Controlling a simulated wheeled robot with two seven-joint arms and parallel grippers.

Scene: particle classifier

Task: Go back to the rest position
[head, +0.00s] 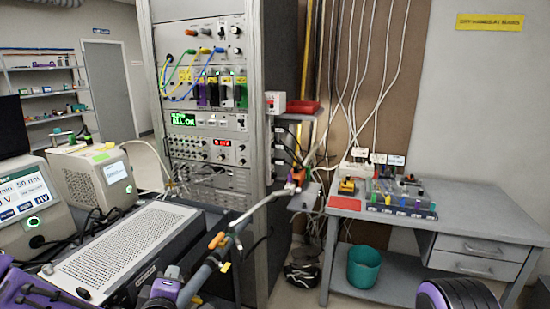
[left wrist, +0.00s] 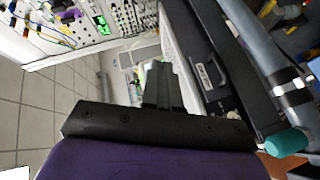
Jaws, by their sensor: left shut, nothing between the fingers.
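My left gripper (head: 80,294) is at the bottom left of the head view, low in front of the perforated grey metal box (head: 130,245). Its purple body is partly cut off by the picture's edge. In the left wrist view its black fingers (left wrist: 163,86) are together, with nothing held between them. The box's dark front panel with a handle (left wrist: 207,74) shows just right of the fingers there.
A blue-grey tube with orange clamps (head: 208,268) runs beside the box. Instruments (head: 98,180) stand at left, and a tall electronics rack (head: 205,155) behind. A grey desk (head: 460,222) with a teal bin (head: 365,268) below is at right. Some floor shows between rack and desk.

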